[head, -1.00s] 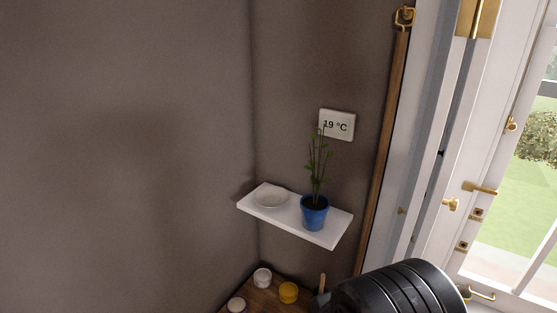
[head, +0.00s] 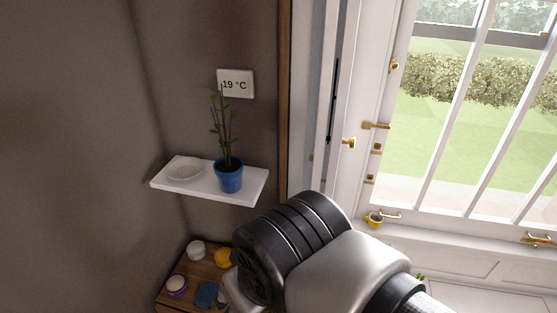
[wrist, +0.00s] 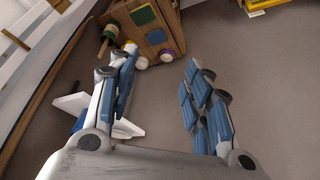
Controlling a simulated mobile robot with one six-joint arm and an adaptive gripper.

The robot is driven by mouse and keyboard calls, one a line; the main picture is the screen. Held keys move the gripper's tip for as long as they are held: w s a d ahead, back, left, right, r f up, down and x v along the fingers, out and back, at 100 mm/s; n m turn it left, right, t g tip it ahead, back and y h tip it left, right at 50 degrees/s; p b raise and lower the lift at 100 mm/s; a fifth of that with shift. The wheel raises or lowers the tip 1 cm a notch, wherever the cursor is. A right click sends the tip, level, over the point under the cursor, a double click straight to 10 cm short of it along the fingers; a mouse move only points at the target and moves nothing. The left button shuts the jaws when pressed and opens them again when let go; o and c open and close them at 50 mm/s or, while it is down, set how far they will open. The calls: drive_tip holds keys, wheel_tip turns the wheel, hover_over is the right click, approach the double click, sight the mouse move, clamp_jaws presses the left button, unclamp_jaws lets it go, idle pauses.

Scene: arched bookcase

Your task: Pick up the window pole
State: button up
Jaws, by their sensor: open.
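The window pole (head: 285,95) is a long thin wooden pole standing upright along the wall beside the white window frame in the head view. Its top is out of the picture and its lower part is hidden behind my arm. In the wrist view a long brown strip at the left, apparently the pole (wrist: 40,96), runs slantwise outside the fingers. My gripper (wrist: 160,95) is open, with nothing between its blue-padded fingers. In the head view my arm hides the gripper.
A white wall shelf (head: 212,188) holds a blue potted plant (head: 229,178) and a white dish (head: 185,169), close to the pole's left. Below is a wooden cabinet (head: 180,291) with small jars on top. A barred window (head: 470,110) with brass fittings is at the right.

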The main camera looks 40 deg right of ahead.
drive_tip(key=shift+c, duration=0.2)
idle(0.3)
drive_tip(key=shift+f, duration=0.15)
drive_tip(key=shift+c, duration=0.3)
drive_tip(key=w+d+f+n+g+h+b, duration=0.1)
drive_tip(key=w+d+f+n+g+h, duration=0.1)
drive_tip(key=d+f+n+g+h, duration=0.35)
drive_tip(key=w+d+f+n+g+h+b, duration=0.1)
drive_tip(key=w+d+f+n+g+h, duration=0.15)
drive_tip(key=d+f+h, duration=0.5)
drive_tip(key=w+f+n+t+h+b, duration=0.2)
drive_tip(key=w+f+n+t+h, duration=0.1)
drive_tip(key=w+f+n+t, duration=1)
drive_tip(key=w+d+n+b, duration=0.1)
drive_tip(key=w+d, duration=0.3)
drive_tip(key=d, duration=0.3)
drive_tip(key=w+d+r+n+g+b, duration=0.1)
drive_tip(key=w+d+b, duration=0.1)
drive_tip(key=w+d, duration=0.3)
drive_tip(key=shift+d, duration=1.2)
drive_tip(key=shift+r, duration=0.1)
drive_tip(key=shift+c, duration=0.2)
